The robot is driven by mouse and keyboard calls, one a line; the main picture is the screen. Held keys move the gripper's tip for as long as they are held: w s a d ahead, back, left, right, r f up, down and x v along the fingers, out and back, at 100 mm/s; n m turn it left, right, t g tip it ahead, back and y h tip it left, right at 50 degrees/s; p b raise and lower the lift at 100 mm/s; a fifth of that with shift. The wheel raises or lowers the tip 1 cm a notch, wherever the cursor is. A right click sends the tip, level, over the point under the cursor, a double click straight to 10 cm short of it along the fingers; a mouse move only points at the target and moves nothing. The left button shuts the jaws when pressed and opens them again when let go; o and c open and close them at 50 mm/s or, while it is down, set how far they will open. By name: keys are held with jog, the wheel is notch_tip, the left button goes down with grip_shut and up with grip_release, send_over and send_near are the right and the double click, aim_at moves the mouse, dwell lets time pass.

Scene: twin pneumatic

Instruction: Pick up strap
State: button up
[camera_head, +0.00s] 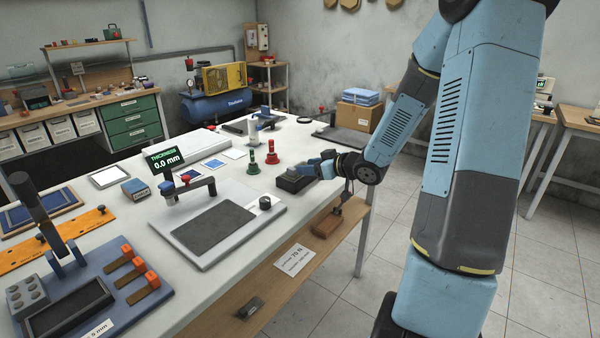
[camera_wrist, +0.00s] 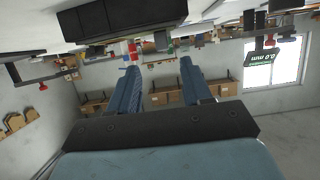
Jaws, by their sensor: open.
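I cannot single out a strap with certainty in either view. My gripper (camera_head: 318,165) is at the right edge of the white table, beside and partly behind a dark block (camera_head: 292,182). Contact between them cannot be told. In the wrist view, which is upside down, my gripper (camera_wrist: 159,66) shows two blue fingers spread apart with nothing held between them. A dark block (camera_wrist: 120,18) shows above the left finger there, near the table surface. A brown piece (camera_head: 327,224) hangs below the table edge under my gripper.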

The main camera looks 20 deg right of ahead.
aim_at(292, 168)
jog(key=shift+s+x, duration=0.2)
jog(key=shift+x, duration=3.65)
jog(key=shift+a+f, duration=0.2)
jog(key=shift+c, duration=0.4)
grip_shut()
